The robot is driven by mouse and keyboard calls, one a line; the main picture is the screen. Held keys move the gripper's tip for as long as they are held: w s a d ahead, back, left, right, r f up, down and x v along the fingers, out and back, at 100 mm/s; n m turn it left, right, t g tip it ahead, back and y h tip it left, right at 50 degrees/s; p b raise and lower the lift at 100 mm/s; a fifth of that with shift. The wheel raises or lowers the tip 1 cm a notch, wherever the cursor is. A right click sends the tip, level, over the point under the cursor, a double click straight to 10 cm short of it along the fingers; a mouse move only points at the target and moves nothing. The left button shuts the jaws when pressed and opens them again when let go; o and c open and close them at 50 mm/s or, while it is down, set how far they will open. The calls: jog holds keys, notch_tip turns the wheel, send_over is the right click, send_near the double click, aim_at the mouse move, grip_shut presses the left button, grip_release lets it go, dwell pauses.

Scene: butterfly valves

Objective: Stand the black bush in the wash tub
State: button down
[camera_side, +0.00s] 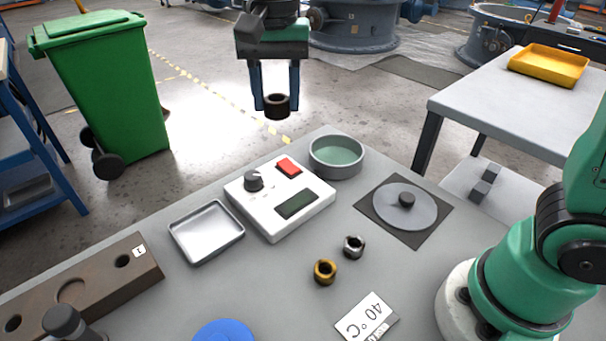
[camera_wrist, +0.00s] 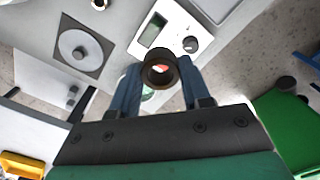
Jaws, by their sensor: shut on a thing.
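My gripper (camera_side: 276,98) is shut on the black bush (camera_side: 277,108), a short dark hollow ring, and holds it in the air beyond the far edge of the bench. The bush also shows in the wrist view (camera_wrist: 161,82), between the two blue fingers, with something red visible through its bore. The wash tub (camera_side: 337,170), a round grey tub with green liquid, stands on the bench near its far corner. In the side picture the tub is lower and to the right of the bush. In the wrist view it is mostly hidden behind the bush and fingers.
A white device (camera_side: 268,217) with knob, red button and display stands beside the tub. A metal tray (camera_side: 206,232), a grey disc on a dark square plate (camera_side: 420,214), a brass ring (camera_side: 325,271) and a steel ring (camera_side: 354,246) are on the bench. A green bin (camera_side: 105,90) stands beyond.

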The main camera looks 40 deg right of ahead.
jog(key=w+d+m, duration=0.4)
jog(key=d+m, duration=0.1)
jog(key=d, duration=0.4)
jog(key=m, duration=0.4)
send_over(336, 161)
notch_tip(336, 161, down, 16)
jog(key=shift+f, duration=2.2)
jog(key=shift+f, duration=0.15)
jog(key=shift+c, duration=2.1)
grip_release()
